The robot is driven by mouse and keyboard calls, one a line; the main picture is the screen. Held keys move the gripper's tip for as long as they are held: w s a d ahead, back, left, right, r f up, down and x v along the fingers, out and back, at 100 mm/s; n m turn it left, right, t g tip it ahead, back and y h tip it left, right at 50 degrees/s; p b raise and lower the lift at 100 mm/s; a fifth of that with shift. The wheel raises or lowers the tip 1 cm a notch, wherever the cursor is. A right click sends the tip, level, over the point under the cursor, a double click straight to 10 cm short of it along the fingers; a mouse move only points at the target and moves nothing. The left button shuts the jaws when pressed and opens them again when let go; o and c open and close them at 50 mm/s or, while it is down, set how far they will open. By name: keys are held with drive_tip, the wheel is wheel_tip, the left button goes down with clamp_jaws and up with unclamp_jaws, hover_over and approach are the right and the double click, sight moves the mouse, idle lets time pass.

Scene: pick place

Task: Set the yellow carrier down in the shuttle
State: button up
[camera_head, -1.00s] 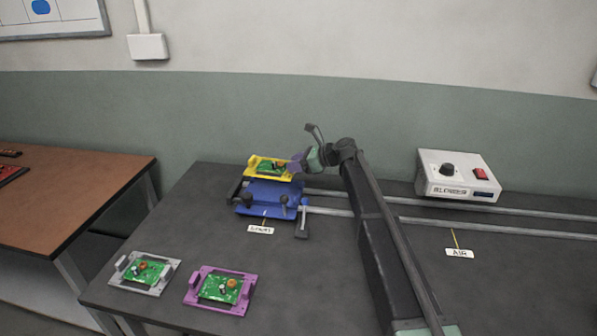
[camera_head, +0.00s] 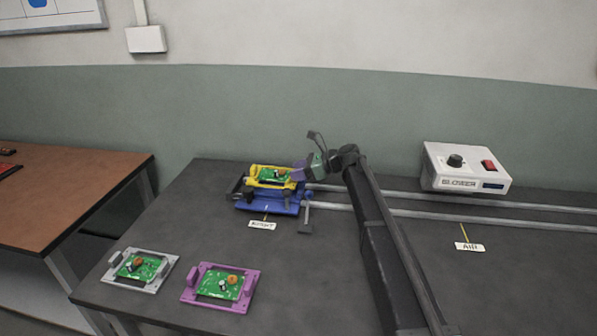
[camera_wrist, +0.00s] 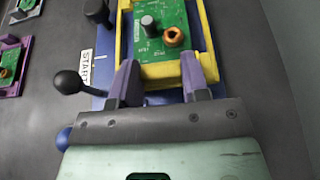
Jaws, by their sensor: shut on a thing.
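The yellow carrier (camera_head: 255,182) holds a green circuit board (camera_head: 272,174). It sits over the blue shuttle (camera_head: 262,207) at the left end of the rails; whether it rests fully on the shuttle I cannot tell. My gripper (camera_head: 298,174) is shut on the carrier's right end. In the wrist view the carrier (camera_wrist: 172,72) lies between my purple fingers (camera_wrist: 160,88), which are at its near end. A black knob (camera_wrist: 66,82) and the START label (camera_wrist: 84,68) show beside the carrier. The shuttle is mostly hidden under the carrier.
A grey carrier (camera_head: 113,265) and a purple carrier (camera_head: 190,292), each with a board, lie at the table's front left. Two rails (camera_head: 400,212) run right past a white blower box (camera_head: 466,168).

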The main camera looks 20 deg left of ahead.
drive_tip(key=shift+f, duration=0.65)
drive_tip(key=shift+b, duration=0.3)
drive_tip(key=shift+f+b, duration=0.35)
drive_tip(key=shift+f, duration=0.1)
drive_tip(key=shift+f+b, duration=0.35)
drive_tip(key=shift+b, duration=0.05)
idle(0.4)
